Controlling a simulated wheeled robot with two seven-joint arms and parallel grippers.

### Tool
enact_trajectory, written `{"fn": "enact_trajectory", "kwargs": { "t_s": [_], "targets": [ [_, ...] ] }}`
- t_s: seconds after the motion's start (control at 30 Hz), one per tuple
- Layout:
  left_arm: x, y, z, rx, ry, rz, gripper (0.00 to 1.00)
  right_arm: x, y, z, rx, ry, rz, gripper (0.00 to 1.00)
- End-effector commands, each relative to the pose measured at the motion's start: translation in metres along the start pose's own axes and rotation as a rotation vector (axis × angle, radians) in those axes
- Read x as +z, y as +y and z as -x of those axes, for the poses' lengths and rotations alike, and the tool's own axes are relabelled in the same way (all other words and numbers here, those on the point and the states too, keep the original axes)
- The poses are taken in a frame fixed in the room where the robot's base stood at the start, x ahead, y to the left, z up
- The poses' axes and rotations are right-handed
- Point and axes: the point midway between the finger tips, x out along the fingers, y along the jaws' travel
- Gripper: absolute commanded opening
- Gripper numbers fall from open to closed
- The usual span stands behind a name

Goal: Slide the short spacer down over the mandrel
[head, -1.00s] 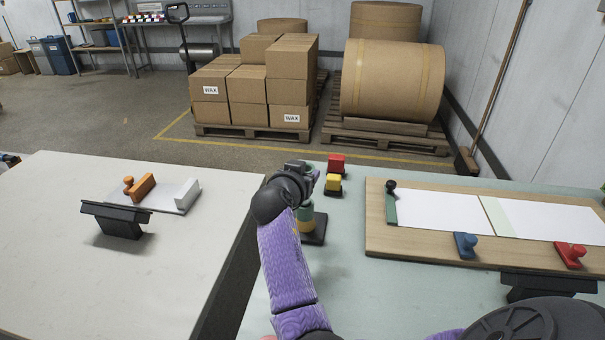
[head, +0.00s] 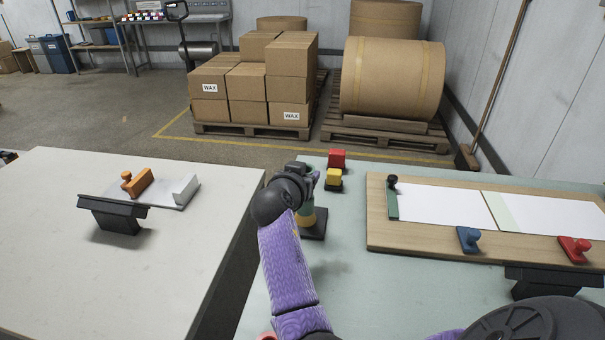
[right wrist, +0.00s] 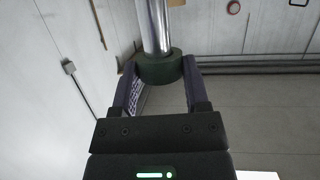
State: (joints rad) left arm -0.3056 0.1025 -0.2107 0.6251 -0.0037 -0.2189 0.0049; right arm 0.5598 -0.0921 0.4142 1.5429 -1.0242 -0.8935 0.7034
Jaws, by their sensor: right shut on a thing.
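My right gripper (head: 313,176) is over the dark stand (head: 316,229) on the green table, and its arm hides much of the stand. In the right wrist view, my right gripper (right wrist: 158,88) is shut on a dark green ring, the short spacer (right wrist: 160,70). A shiny metal rod, the mandrel (right wrist: 154,25), rises out of the spacer, which appears to be around it. In the head view a yellow band (head: 321,217) and some green show on the post below the gripper. My left gripper is not in view.
A wooden board (head: 385,243) with white sheets and blue and red stamp-like tools lies to the right. A pale table (head: 60,260) stands to the left across a gap.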

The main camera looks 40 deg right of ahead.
Motion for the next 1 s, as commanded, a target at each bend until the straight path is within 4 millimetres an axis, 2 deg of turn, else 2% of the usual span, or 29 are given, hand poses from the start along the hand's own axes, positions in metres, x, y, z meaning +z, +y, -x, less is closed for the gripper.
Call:
{"fn": "enact_trajectory", "kwargs": {
  "t_s": [0.83,0.87,1.0],
  "targets": [
    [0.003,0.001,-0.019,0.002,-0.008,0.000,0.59,0.021,0.000,-0.007,0.000,0.000,0.000,0.02],
    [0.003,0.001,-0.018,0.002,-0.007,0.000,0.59,0.021,0.000,-0.006,0.000,0.000,0.000,0.63],
    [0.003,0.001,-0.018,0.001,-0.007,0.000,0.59,0.020,0.000,-0.006,0.000,0.000,0.000,0.93]
  ]
}}
